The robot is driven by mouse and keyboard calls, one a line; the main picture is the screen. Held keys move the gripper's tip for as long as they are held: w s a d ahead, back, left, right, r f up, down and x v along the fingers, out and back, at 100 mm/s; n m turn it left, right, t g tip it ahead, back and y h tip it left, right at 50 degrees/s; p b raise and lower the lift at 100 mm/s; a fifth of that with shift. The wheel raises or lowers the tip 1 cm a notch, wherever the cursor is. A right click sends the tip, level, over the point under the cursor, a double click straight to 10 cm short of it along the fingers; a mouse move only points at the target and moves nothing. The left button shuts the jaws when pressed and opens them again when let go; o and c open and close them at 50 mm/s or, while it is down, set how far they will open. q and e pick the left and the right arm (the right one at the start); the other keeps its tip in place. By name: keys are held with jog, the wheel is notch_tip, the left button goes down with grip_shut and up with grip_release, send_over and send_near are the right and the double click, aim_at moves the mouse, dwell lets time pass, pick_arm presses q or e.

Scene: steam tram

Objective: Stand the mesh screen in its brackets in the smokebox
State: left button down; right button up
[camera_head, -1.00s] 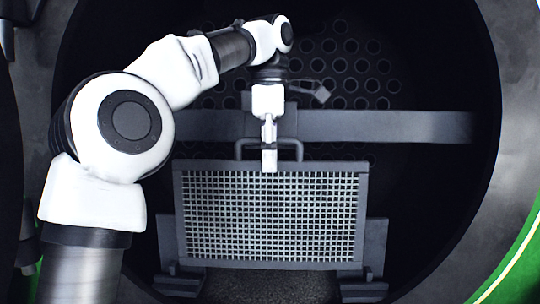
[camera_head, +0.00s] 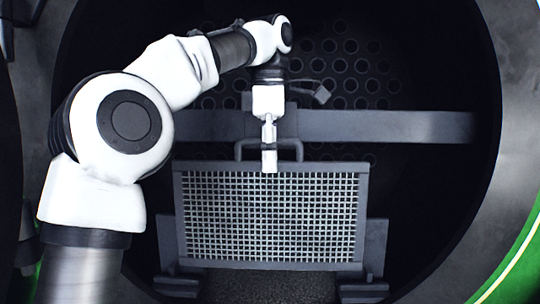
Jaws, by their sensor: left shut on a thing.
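The mesh screen (camera_head: 268,215) is a dark-framed rectangle with a light wire grid and a loop handle (camera_head: 240,146) on its top edge. It hangs nearly upright inside the smokebox. My left gripper (camera_head: 269,160) is shut on the screen at the handle and top edge. The brackets show as a left bracket (camera_head: 168,245) and a right bracket (camera_head: 376,247), low on either side of the screen. The screen's lower corners overlap the brackets in view; I cannot tell if it is seated in them. My right gripper is not in view.
A grey horizontal bar (camera_head: 390,126) crosses the smokebox behind the screen. A plate with several tube holes (camera_head: 345,65) forms the back wall. The round smokebox rim (camera_head: 515,130) surrounds the opening. Dark free room lies right of the screen.

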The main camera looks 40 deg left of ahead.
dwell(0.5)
pick_arm(q)
jog(key=shift+f+b, duration=0.4)
jog(key=shift+f, duration=0.05)
jog(key=shift+f+b, duration=0.7)
jog(key=shift+f, duration=0.2)
jog(key=shift+w+a+r+p, duration=0.1)
jog(key=shift+w+a+p, duration=0.05)
jog(key=shift+p, duration=0.4)
jog(key=shift+r+p, duration=0.15)
jog(key=shift+p, duration=0.45)
jog(key=c, duration=0.6)
grip_release()
jog(key=shift+c, duration=0.2)
jog(key=shift+o, duration=0.6)
